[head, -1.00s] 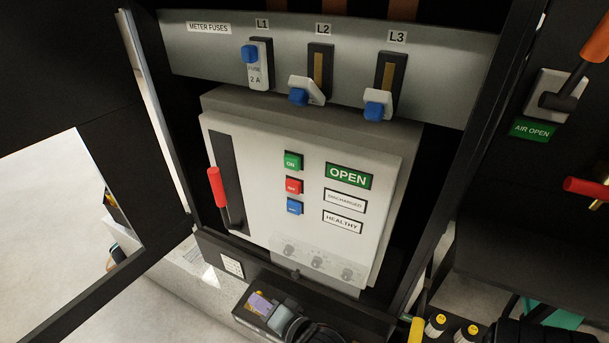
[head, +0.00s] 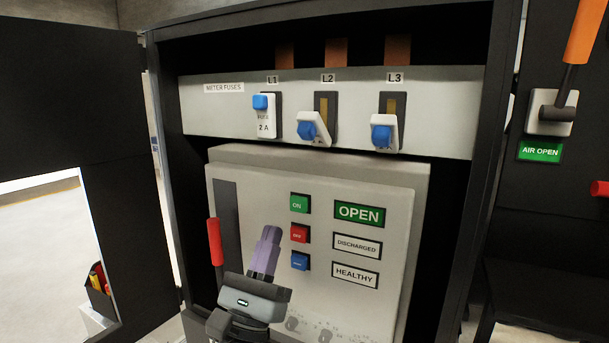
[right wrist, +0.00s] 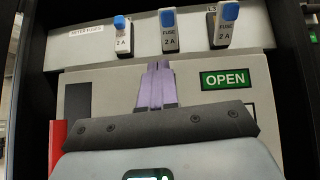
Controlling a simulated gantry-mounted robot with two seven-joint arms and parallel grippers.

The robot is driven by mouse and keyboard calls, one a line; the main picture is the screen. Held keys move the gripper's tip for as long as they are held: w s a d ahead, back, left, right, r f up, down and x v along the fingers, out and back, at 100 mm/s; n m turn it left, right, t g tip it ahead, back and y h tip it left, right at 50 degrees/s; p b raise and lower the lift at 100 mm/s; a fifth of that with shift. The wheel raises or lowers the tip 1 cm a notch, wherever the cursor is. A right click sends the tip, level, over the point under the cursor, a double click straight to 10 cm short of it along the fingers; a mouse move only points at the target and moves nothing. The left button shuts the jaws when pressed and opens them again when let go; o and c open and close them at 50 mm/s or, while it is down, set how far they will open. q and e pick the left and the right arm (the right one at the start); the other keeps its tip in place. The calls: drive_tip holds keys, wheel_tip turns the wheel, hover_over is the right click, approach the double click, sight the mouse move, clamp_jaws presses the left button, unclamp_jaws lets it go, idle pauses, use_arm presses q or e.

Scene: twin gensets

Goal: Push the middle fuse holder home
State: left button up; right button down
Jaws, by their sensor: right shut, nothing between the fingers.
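The middle fuse holder (head: 314,129), under label L2, is white with a blue tab and hangs tilted outward from its dark slot; a brass strip shows above it. It also shows in the right wrist view (right wrist: 169,30), just beyond my fingertips. The L1 holder (head: 265,116) stands upright and flush in its slot. The L3 holder (head: 384,134) is tilted out like the middle one. My right gripper (head: 269,236) has its purple fingers shut and empty, pointing up, below the fuse row in front of the breaker panel. My left gripper is not in view.
The pale breaker panel (head: 385,200) with buttons, a green OPEN sign (head: 359,214) and a red-handled lever (head: 215,242) lies below the fuse strip. The black cabinet door (head: 70,90) stands open at left. An orange-handled lever (head: 583,30) is at right.

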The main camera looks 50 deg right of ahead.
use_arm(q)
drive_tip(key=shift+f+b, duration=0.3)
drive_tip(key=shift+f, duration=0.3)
use_arm(e)
drive_tip(key=shift+s+r+m+g+h, duration=0.25)
drive_tip(key=shift+r+m+g, duration=0.3)
drive_tip(key=shift+r, duration=0.1)
drive_tip(key=shift+s+r+m+g+h, duration=0.25)
drive_tip(key=shift+r+m+g, duration=0.3)
drive_tip(key=shift+r, duration=0.05)
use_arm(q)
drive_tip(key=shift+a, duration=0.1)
